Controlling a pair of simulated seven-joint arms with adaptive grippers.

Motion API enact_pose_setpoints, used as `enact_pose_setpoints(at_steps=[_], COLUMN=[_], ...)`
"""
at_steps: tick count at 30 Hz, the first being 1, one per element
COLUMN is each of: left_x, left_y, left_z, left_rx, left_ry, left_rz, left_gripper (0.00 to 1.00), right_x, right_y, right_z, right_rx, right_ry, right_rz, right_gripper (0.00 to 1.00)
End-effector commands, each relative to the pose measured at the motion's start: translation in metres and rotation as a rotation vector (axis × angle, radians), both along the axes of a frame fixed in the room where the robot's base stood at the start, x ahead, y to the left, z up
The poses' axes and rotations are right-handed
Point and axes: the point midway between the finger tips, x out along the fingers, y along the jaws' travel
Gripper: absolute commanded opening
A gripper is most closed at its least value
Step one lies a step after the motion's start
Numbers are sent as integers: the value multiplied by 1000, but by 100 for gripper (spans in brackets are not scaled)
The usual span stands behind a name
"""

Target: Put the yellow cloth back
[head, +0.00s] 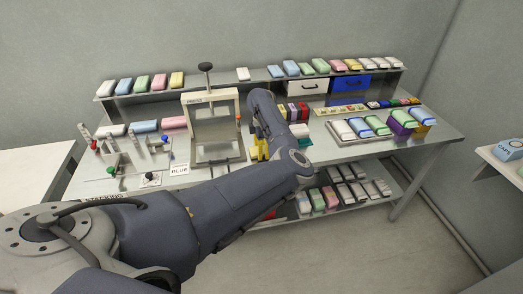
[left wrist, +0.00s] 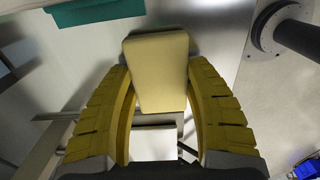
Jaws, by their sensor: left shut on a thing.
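My left gripper (head: 258,150) is over the middle of the workbench, just right of the cream press frame, partly hidden by my own arm. In the left wrist view its yellow ribbed fingers (left wrist: 160,85) are shut on the yellow cloth (left wrist: 160,72), a pale yellow folded block that reaches past the fingertips. The cloth cannot be made out in the head view. My right gripper is not in view.
The press frame (head: 187,127) stands left of the gripper. Rows of coloured packs line the left shelf (head: 130,96) and the right shelf, including a yellow pack (head: 176,79). A tray (head: 338,139) of packs lies to the right. A teal item (left wrist: 95,10) shows in the wrist view.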

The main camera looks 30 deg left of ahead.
Motion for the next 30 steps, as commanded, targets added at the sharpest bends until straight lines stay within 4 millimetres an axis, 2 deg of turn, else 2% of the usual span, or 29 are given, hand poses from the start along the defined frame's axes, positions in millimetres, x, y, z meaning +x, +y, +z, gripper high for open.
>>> enact_pose_setpoints(at_steps=[12,13,18,26,30], left_x=[0,0,0,1,1], left_y=[0,0,0,0,0], left_z=[-4,-4,-3,-3,6], left_rx=[0,0,0,1,1], left_ry=[-1,-1,-1,-2,-2], left_rz=[0,0,1,1,1], left_gripper=[26,55,75,75,75], right_x=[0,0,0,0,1], right_y=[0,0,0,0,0], right_z=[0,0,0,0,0], right_rx=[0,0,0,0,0], right_ry=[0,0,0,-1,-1], right_rz=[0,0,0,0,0], right_gripper=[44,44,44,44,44])
